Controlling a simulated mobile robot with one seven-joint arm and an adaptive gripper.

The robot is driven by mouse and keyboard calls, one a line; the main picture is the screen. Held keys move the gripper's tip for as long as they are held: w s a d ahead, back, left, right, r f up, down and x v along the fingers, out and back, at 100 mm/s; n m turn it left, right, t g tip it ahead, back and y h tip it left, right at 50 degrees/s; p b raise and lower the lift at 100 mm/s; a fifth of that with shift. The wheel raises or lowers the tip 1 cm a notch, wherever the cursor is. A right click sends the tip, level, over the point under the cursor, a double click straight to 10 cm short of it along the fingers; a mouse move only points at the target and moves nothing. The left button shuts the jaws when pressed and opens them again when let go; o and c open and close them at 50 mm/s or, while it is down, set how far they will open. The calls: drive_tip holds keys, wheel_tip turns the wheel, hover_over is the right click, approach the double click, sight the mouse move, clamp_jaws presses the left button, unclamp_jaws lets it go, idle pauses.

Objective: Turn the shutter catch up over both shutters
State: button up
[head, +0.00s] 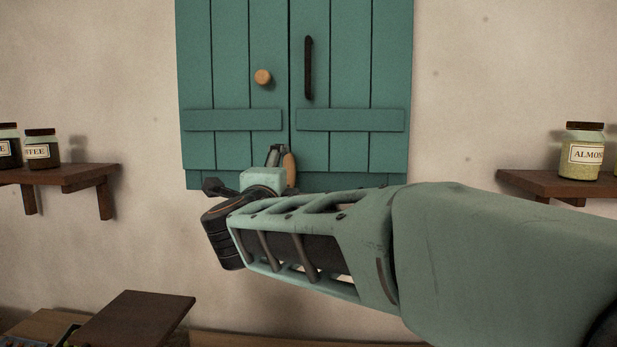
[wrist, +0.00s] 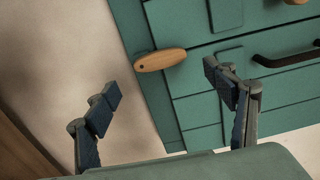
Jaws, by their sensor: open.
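The teal shutters (head: 345,75) are side by side and closed, with a dark seam between them. The wooden shutter catch (head: 290,168) shows at their bottom near the seam, partly hidden behind my gripper (head: 276,156). In the wrist view the catch (wrist: 160,60) is a rounded tan bar with a dark dot near its left end. It crosses the shutters' lower edge, lying roughly along the line of the boards. My gripper (wrist: 160,84) is open and empty there, its fingers apart on either side of the catch, with no contact visible.
A round wooden knob (head: 263,77) is on the left shutter and a dark bar handle (head: 308,68) on the right one. Wall shelves with jars stand at left (head: 75,174) and right (head: 550,184). A dark wooden board (head: 137,317) is at lower left. The wall beside the shutters is clear.

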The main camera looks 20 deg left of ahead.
drive_tip(key=v, duration=0.5)
